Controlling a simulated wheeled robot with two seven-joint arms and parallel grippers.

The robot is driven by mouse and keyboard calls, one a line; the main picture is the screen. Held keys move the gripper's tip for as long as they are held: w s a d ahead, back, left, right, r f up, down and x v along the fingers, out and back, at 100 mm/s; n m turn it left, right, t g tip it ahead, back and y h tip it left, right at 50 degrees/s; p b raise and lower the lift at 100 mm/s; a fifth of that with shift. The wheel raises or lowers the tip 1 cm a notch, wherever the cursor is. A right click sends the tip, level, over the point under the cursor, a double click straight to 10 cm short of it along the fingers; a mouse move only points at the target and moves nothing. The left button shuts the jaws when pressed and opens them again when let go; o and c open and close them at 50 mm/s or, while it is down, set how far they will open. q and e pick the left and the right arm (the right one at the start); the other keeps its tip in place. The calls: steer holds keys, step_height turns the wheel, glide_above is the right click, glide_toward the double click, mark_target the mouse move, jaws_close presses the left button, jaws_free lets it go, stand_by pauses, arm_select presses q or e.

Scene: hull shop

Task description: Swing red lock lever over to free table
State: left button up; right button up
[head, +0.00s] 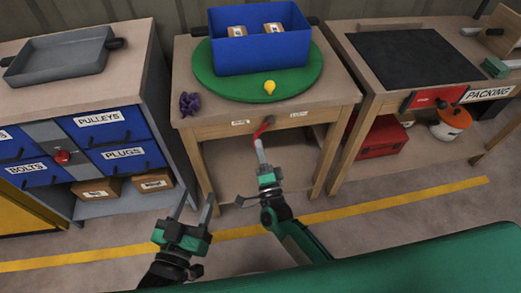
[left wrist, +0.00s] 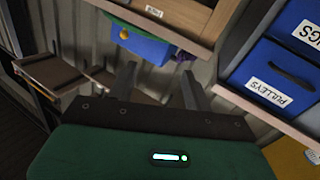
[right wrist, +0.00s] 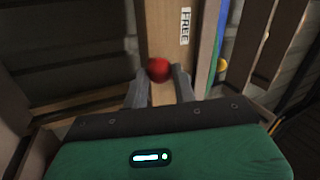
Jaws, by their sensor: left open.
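The red lock lever (head: 263,128) is on the front rail of the wooden table (head: 184,74), tilted down to the left in the head view. Its round red knob (right wrist: 158,69) sits between the fingertips of my right gripper (head: 259,143), which appear to touch it on both sides. A FREE label (right wrist: 185,27) shows on the rail near the knob. The table bears a green turntable (head: 220,91) with a blue bin (head: 262,56) on it. My left gripper (head: 195,212) is open and empty, in front of the table's left leg.
A cabinet with blue drawers (head: 127,154) stands left, with a grey tray (head: 60,58) on top. The packing bench (head: 446,98) stands right. Floor in front is clear.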

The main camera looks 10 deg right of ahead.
steer(key=o, duration=0.4)
steer(key=shift+a, duration=0.1)
steer(key=shift+c, duration=0.2)
steer(key=shift+s, duration=0.15)
arm_select(q)
steer(key=f, duration=0.1)
steer(key=s+f+g, duration=0.1)
steer(key=f, duration=0.1)
steer(key=shift+s+d+g+p, duration=0.25)
steer(key=shift+d+g+p, duration=0.05)
steer(key=shift+g, duration=0.1)
arm_select(e)
steer(key=v, duration=1.3)
steer(key=shift+s+f, duration=0.2)
steer(key=shift+s, duration=0.05)
arm_select(q)
steer(key=shift+r, duration=0.15)
